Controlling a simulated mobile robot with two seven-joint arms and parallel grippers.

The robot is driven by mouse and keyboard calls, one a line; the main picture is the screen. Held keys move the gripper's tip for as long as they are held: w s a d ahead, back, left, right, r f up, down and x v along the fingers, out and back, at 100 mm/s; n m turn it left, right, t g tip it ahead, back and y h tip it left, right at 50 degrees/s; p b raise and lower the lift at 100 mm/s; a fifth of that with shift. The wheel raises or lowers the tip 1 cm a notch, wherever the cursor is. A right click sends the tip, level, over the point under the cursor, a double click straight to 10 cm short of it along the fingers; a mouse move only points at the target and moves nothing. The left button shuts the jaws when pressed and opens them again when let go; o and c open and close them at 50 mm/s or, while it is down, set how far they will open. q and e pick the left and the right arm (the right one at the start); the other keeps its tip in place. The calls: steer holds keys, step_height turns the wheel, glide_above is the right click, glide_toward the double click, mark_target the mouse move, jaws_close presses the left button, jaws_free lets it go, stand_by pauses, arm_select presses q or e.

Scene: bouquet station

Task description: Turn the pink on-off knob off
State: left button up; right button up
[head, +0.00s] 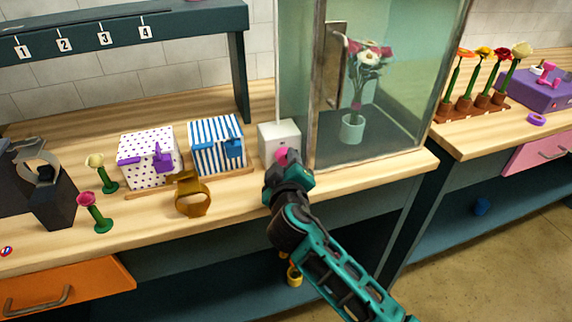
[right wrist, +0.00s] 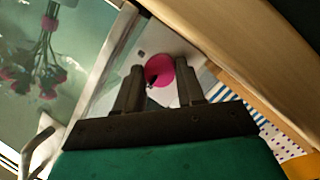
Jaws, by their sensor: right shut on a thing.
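The pink knob (head: 282,155) sits on the front of a small white box (head: 279,139) beside the glass cabinet. In the right wrist view the round pink knob (right wrist: 160,70) shows between the fingertips, with a small dark mark near its lower left edge. My right gripper (head: 284,164) is at the knob, its two fingers (right wrist: 160,80) shut on it. In the head view the gripper partly hides the knob. My left gripper is not in view.
The glass cabinet (head: 400,85) with a flower vase (head: 351,128) stands right of the box. A striped blue box (head: 216,144), a dotted box (head: 148,158) and a brown tape dispenser (head: 192,194) are to the left. Bare counter (head: 236,200) lies in front.

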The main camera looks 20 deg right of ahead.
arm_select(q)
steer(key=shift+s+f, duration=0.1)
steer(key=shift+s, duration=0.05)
arm_select(e)
steer(key=shift+r, duration=0.1)
steer(key=o, duration=0.8)
steer(key=shift+c, duration=0.2)
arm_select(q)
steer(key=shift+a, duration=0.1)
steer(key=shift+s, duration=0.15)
